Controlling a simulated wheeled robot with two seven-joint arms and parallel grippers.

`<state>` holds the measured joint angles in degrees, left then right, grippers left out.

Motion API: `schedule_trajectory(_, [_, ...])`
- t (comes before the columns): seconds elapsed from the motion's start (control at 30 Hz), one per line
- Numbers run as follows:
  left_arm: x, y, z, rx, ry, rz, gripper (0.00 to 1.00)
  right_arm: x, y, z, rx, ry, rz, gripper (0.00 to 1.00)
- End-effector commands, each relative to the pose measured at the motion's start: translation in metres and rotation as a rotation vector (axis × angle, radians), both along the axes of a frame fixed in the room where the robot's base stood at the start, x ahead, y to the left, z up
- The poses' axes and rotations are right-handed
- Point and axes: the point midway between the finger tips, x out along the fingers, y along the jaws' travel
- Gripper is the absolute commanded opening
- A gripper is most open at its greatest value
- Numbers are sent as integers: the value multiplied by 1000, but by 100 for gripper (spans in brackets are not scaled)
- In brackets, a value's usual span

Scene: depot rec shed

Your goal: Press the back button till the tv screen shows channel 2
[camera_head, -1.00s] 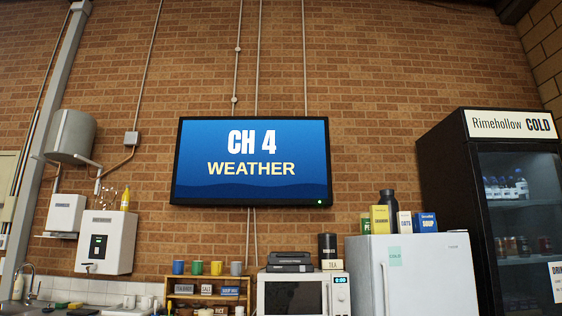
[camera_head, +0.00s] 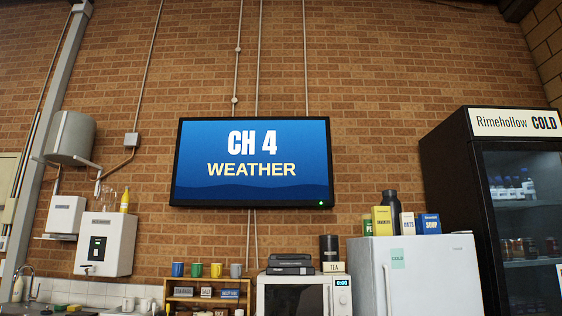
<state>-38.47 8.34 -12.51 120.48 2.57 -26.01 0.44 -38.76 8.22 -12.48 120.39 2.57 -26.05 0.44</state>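The tv screen (camera_head: 251,185) hangs on the brick wall in the middle of the head view. It is lit blue and reads "CH 4" and "WEATHER", with a small green light at its lower right corner. No back button or remote can be made out in this view. Neither of my grippers shows.
Below the screen stand a shelf with several mugs (camera_head: 178,269), a microwave (camera_head: 292,294) with black boxes on top, and a white fridge (camera_head: 425,275) carrying food boxes and a dark bottle. A tall black drinks cooler (camera_head: 452,185) stands at right. A sink area is at lower left.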

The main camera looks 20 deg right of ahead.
Motion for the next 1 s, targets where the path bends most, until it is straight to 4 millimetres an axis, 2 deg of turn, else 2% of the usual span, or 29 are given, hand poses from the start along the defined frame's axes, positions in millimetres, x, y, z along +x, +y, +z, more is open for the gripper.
schedule_trajectory(0.37, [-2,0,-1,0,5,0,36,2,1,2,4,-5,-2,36])
schedule_trajectory(0.4, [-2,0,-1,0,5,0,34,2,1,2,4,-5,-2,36])
schedule_trajectory(0.5, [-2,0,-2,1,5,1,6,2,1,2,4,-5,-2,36])
schedule_trajectory(0.53, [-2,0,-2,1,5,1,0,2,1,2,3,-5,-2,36])
schedule_trajectory(1.0, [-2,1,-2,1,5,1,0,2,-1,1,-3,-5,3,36])
